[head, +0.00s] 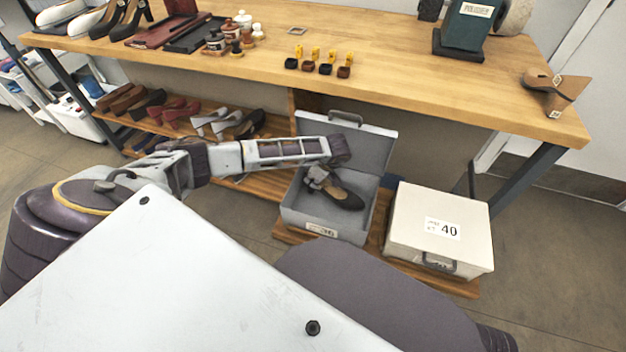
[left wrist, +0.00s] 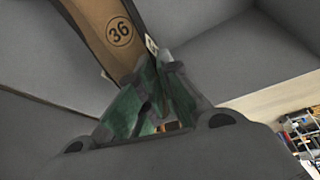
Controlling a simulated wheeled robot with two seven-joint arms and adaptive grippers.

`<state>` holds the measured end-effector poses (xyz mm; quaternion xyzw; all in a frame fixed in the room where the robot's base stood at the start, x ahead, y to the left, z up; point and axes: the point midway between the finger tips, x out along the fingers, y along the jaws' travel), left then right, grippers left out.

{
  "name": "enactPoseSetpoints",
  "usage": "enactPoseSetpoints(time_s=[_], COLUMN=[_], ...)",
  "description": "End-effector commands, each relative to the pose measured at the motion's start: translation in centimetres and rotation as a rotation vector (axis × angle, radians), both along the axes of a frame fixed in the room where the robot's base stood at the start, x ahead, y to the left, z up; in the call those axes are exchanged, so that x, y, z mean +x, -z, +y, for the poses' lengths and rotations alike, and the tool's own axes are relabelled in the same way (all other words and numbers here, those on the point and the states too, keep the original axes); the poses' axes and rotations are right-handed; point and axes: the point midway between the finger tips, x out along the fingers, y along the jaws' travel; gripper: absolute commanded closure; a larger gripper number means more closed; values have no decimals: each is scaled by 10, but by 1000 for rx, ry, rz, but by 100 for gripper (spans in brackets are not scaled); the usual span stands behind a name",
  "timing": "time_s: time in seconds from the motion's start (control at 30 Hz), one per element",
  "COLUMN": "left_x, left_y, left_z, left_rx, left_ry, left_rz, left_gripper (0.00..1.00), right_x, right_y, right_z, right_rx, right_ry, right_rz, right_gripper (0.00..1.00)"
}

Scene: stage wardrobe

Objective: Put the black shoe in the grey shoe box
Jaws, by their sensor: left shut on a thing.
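The black shoe (head: 346,199) is inside the outline of the open grey shoe box (head: 322,222), its toe pointing right. Whether it touches the box floor is hard to tell. My left gripper (head: 318,180) reaches over the box and is shut on the shoe's rear end. In the left wrist view, the gripper's green-padded fingers (left wrist: 158,98) are close together beside the shoe's brown sole (left wrist: 112,32), marked 36, with grey box walls around. The box's lid (head: 370,145) stands raised at the back. My right gripper is not in view.
A closed white box (head: 410,225) marked 40 stands right of the grey box on the low wooden shelf (head: 456,285). The wooden table (head: 400,70) overhangs behind. Several other shoes (head: 180,112) stand on the lower shelf at left.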

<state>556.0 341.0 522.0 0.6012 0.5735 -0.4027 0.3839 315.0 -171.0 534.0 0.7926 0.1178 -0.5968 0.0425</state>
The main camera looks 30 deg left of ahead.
Motion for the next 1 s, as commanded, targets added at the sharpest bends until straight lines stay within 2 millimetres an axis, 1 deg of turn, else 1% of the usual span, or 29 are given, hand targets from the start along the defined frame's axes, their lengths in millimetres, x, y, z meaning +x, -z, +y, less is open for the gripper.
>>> enactPoseSetpoints(time_s=[1.0], left_x=[0], left_y=[7], left_z=[0], left_rx=[-1], left_ry=[0], left_rz=[-1], left_gripper=[100], right_x=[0], right_y=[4], right_z=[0], right_rx=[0], right_ry=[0], right_rz=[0], right_gripper=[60])
